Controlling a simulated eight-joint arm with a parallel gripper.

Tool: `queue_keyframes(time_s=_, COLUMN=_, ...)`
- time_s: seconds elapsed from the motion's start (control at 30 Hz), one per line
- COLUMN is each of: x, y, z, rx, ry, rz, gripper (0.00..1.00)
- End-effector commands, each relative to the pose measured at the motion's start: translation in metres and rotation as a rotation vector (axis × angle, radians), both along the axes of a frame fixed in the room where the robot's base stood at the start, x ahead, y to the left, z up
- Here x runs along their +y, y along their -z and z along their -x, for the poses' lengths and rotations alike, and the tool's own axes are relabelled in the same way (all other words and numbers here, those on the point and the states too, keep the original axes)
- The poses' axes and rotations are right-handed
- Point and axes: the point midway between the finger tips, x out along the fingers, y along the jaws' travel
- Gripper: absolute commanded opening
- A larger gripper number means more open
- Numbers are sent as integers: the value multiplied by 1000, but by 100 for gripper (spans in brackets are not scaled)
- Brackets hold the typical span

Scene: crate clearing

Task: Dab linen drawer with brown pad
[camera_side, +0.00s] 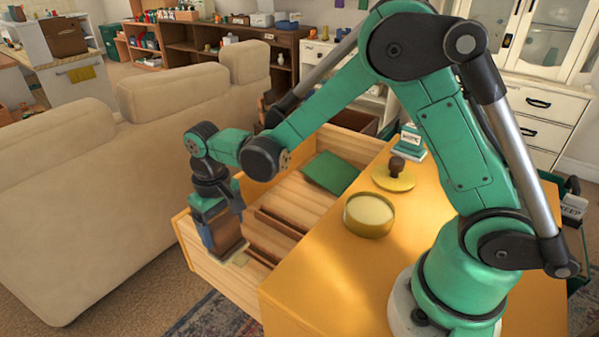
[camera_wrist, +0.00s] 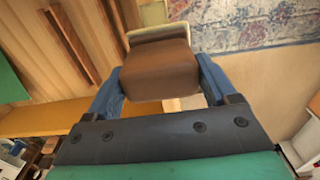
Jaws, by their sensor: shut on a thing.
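The linen drawer (camera_side: 193,243) is a pulled-out, light wooden drawer. It has brown slats inside and a green folded item (camera_side: 330,172) at its inner end. My gripper (camera_side: 222,238) is over the drawer's outer end, pointing down. Its blue fingers are shut on the brown pad (camera_side: 230,229). In the wrist view the brown pad (camera_wrist: 160,68) sits between the blue fingers, with a pale layer at its far edge. A pale patch shows under the pad in the side view. I cannot tell whether the pad touches the drawer.
An open round yellow tin (camera_side: 369,214) stands on the yellow cabinet top (camera_side: 335,285). Behind it are a yellow disc with a brown knob (camera_side: 396,174) and a green-and-white box (camera_side: 411,142). A beige sofa (camera_side: 110,170) stands close left of the drawer.

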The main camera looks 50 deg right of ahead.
Motion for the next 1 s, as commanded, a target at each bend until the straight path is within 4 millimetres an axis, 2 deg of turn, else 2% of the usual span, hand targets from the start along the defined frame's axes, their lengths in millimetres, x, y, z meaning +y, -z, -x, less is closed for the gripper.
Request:
queue_keyframes(time_s=0.23, x=0, y=1, z=2, rx=-1, ry=-1, rz=-1, gripper=21)
queue_keyframes(time_s=0.6, x=0, y=-1, z=19, rx=0, ry=-1, rz=0, gripper=21)
queue_keyframes(time_s=1.0, x=0, y=-1, z=16, rx=0, ry=0, rz=0, gripper=21)
